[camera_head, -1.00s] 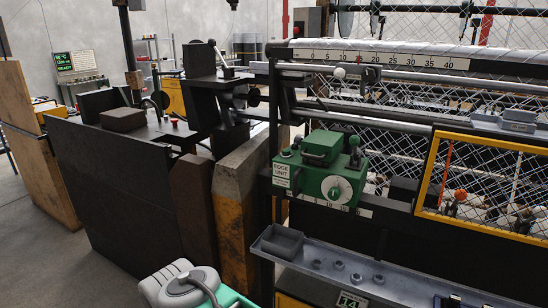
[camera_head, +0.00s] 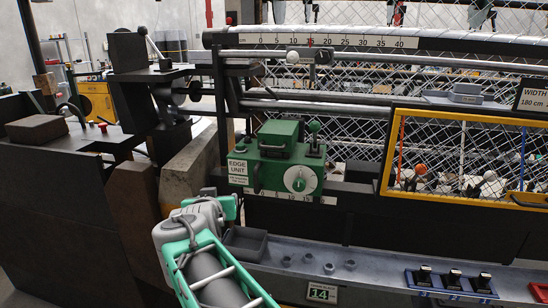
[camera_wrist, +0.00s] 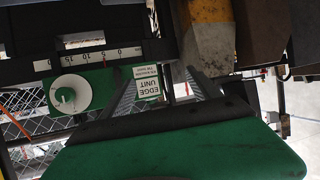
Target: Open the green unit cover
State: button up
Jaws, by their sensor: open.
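The green edge unit (camera_head: 262,170) is mounted on the machine rail, left of centre in the head view. Its box-shaped green cover (camera_head: 277,133) sits on top and looks closed, with a dark handle at its front. A white dial and a small lever are on the unit's right. In the wrist view the unit is upside down, with the white dial (camera_wrist: 69,94) at left and the label (camera_wrist: 148,88) near the middle. My gripper (camera_head: 226,203) is below and left of the unit, apart from it. Its open fingers (camera_wrist: 163,75) hold nothing. The cover is not clear in the wrist view.
A grey tray shelf (camera_head: 345,270) with a small bin (camera_head: 245,243) and several nuts runs below the unit. A yellow-framed mesh guard (camera_head: 465,160) stands to the right. A concrete and dark post (camera_head: 190,165) is close on the left.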

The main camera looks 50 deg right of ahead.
aim_at(270, 147)
jog(key=shift+o, duration=0.7)
jog(key=s+d+r+m+h, duration=0.2)
jog(key=s+d+r+h, duration=0.1)
jog(key=d, duration=0.3)
jog(key=s+d+r+m+g+h, duration=0.1)
jog(key=s+d+r+m+h, duration=0.1)
jog(key=d+r, duration=0.3)
jog(key=shift+s+d+r+g+h+b, duration=0.3)
jog(key=shift+s+d+r+h+b, duration=0.1)
jog(key=shift+s+h, duration=0.35)
jog(key=p+x, duration=0.2)
jog(key=x, duration=0.5)
jog(key=shift+w+d+r, duration=0.1)
jog(key=shift+w+d, duration=0.15)
grip_shut()
jog(key=shift+r, duration=0.2)
